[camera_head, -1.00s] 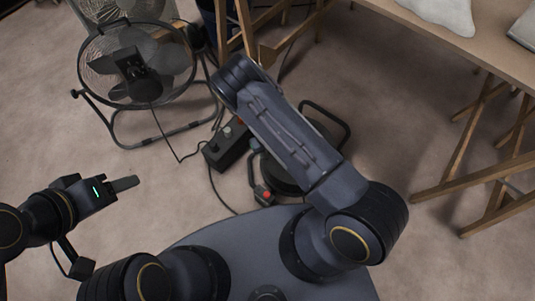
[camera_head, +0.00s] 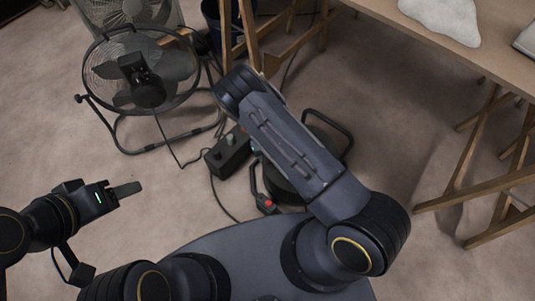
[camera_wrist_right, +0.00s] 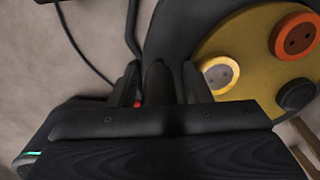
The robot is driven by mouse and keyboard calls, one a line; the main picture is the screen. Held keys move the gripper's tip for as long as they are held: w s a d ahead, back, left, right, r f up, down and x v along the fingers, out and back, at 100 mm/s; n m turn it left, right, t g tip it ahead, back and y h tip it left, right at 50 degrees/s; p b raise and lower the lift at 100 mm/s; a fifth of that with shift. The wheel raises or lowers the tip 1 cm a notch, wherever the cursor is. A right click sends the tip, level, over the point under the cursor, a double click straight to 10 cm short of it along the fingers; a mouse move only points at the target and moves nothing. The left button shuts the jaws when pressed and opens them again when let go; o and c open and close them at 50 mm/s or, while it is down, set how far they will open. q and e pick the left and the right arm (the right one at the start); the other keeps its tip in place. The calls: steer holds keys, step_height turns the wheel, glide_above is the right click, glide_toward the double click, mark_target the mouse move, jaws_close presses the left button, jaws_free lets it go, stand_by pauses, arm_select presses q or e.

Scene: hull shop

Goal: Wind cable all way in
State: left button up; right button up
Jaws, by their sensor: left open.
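The cable reel (camera_head: 285,188) stands on the floor, dark with a tubular frame, largely hidden under my right forearm in the head view. In the right wrist view its yellow face (camera_wrist_right: 245,60) shows orange and pale round sockets. My right gripper (camera_wrist_right: 160,82) has one finger on each side of a dark upright part beside that face; whether the fingers press on it is unclear. In the head view the right gripper is hidden. A thin black cable (camera_head: 219,198) lies curved on the floor left of the reel. My left gripper (camera_head: 128,190) is open and empty, over bare floor.
A black box (camera_head: 228,153) sits just left of the reel. A large floor fan (camera_head: 142,68) stands at the back left, with its lead on the floor. A wooden trestle table (camera_head: 490,65) stands at the right. Floor in front of the fan is clear.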

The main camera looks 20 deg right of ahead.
steer(key=shift+o, duration=0.3)
steer(key=shift+r, duration=0.1)
step_height(320, 180, up, 8)
steer(key=shift+f+p, duration=0.2)
steer(key=shift+p, duration=1.05)
